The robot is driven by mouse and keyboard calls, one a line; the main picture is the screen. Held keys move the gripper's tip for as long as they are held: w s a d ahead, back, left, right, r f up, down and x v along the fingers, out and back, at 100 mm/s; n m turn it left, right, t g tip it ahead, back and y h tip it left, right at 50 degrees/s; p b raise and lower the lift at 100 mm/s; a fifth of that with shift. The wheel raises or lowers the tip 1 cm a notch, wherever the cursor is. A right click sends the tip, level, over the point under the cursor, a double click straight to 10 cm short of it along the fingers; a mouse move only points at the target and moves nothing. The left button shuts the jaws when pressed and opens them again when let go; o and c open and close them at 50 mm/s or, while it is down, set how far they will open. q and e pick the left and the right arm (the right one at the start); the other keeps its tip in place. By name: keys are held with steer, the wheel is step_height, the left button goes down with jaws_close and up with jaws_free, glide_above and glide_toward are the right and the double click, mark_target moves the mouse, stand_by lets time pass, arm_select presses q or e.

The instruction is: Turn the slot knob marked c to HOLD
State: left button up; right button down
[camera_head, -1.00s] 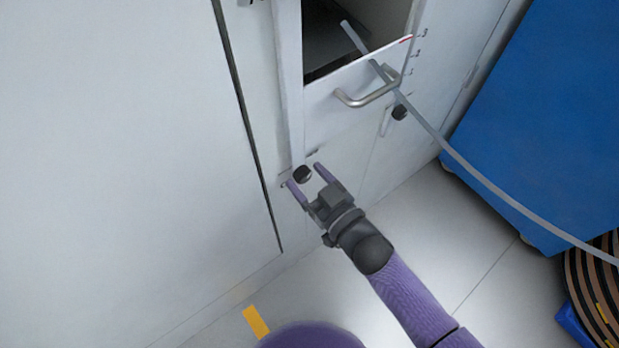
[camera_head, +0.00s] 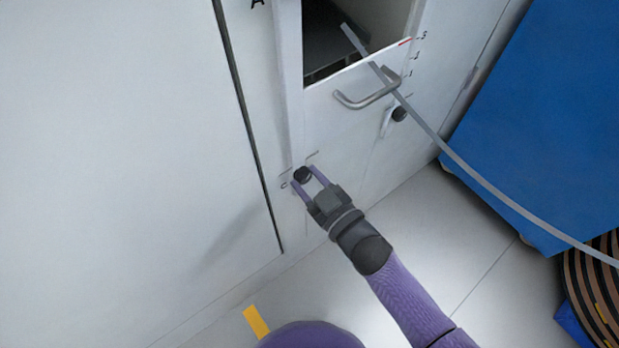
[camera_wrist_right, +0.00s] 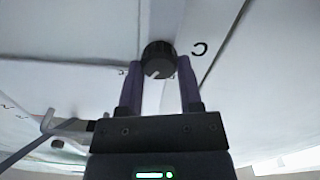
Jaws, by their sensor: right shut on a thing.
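The black slot knob (camera_head: 302,174) sits low on the pale cabinet front, with a small mark beside it at its left. In the right wrist view the knob (camera_wrist_right: 158,60) shows a light pointer line on its face, and the letter c stands next to it. My right gripper (camera_head: 310,178) has its two purple fingers on either side of the knob and is shut on it. In the right wrist view the fingers (camera_wrist_right: 160,80) flank the knob. The word HOLD cannot be read in these views. My left gripper is not in view.
A second black knob (camera_head: 399,114) is farther right. Above is a panel with a metal handle (camera_head: 368,92) under an open bay. A grey strip (camera_head: 480,180) runs from the bay to a reel (camera_head: 597,285) at right. A blue block (camera_head: 540,110) stands at right.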

steer(key=n, duration=0.2)
steer(key=shift+n, duration=0.4)
steer(key=n, duration=0.2)
steer(key=shift+n, duration=0.4)
steer(key=n, duration=0.5)
steer(key=shift+s+a+f, duration=0.1)
steer(key=shift+f, duration=0.1)
steer(key=shift+n+b, duration=0.3)
steer(key=shift+n, duration=0.9)
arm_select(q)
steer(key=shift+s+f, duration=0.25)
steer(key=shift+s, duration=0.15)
arm_select(e)
steer(key=shift+n, duration=0.9)
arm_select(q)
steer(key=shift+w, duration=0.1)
